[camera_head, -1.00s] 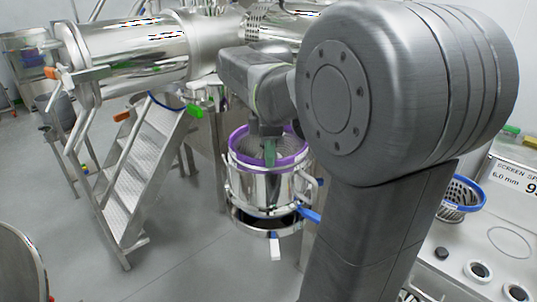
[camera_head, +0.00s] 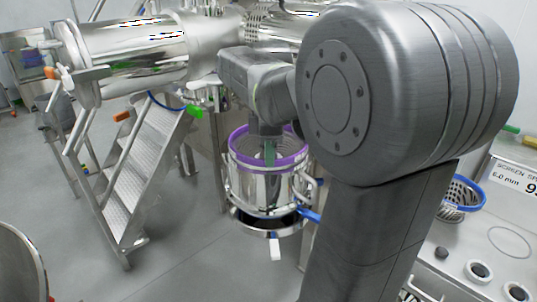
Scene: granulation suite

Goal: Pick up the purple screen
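The purple screen (camera_head: 240,154) shows as a purple-rimmed ring seated in the top of a shiny steel cylindrical vessel (camera_head: 262,188) in the middle of the view. My arm reaches over from the right. My gripper (camera_head: 269,152) points down at the vessel's opening, its greenish finger part inside or just above the purple rim. The fingertips are small and partly hidden, so I cannot tell whether they touch the screen or are open or shut.
A blue-rimmed perforated basket (camera_head: 463,196) sits on a counter (camera_head: 447,238) with round holes at right. Steel steps (camera_head: 145,160) stand left of the vessel. A large steel cylinder (camera_head: 140,55) is above them. The floor at lower left is mostly clear.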

